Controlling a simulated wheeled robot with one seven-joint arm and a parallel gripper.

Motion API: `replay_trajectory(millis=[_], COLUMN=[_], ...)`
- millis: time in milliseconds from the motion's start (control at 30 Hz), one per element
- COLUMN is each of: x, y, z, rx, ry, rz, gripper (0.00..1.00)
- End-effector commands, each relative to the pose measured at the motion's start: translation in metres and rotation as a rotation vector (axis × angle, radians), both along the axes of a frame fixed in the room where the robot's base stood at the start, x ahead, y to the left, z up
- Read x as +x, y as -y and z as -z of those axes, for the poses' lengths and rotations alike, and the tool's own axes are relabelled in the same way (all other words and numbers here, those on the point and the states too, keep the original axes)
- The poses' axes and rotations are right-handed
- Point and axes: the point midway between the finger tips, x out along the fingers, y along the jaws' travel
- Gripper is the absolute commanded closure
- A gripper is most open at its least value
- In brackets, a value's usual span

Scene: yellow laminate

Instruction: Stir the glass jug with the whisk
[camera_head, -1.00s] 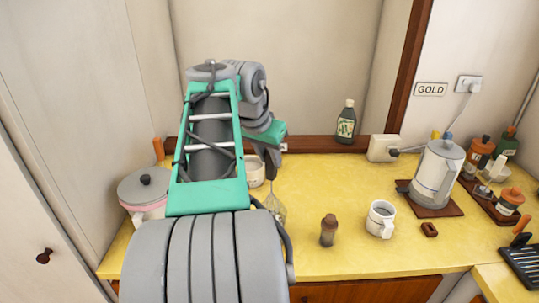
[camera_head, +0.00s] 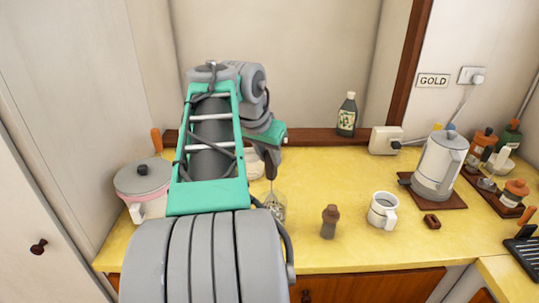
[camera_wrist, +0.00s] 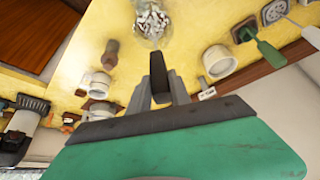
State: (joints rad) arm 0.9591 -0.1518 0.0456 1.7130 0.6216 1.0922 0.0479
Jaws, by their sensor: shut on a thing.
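My gripper (camera_head: 271,172) points down over the yellow counter, mostly behind my own arm in the head view. It is shut on the dark handle of the whisk (camera_wrist: 158,68). The whisk's wire end shows below the gripper in the head view (camera_head: 277,208). In the wrist view, the clear glass jug (camera_wrist: 152,28) is at the top, just beyond the handle, with bright wires showing through it. The whisk's wires appear to be inside the jug. Their depth and any contact with the wall cannot be told.
A brown mill (camera_head: 329,222) and a white mug (camera_head: 383,210) stand right of the jug. A white bowl (camera_wrist: 219,62) stands close behind. A lidded pink pot (camera_head: 143,188) is at the left, a kettle (camera_head: 439,165) at the right. The counter between mill and back ledge is clear.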

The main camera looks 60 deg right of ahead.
Motion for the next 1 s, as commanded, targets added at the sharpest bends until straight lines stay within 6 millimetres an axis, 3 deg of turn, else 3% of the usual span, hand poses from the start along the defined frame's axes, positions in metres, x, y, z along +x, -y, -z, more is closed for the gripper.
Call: replay_trajectory(millis=[400,1000], x=[0.000,-0.010], y=[0.000,-0.009], z=[0.027,0.027], rx=[0.000,-0.001], ry=[0.000,0.001], rz=[0.001,0.003], gripper=[1.00,1.00])
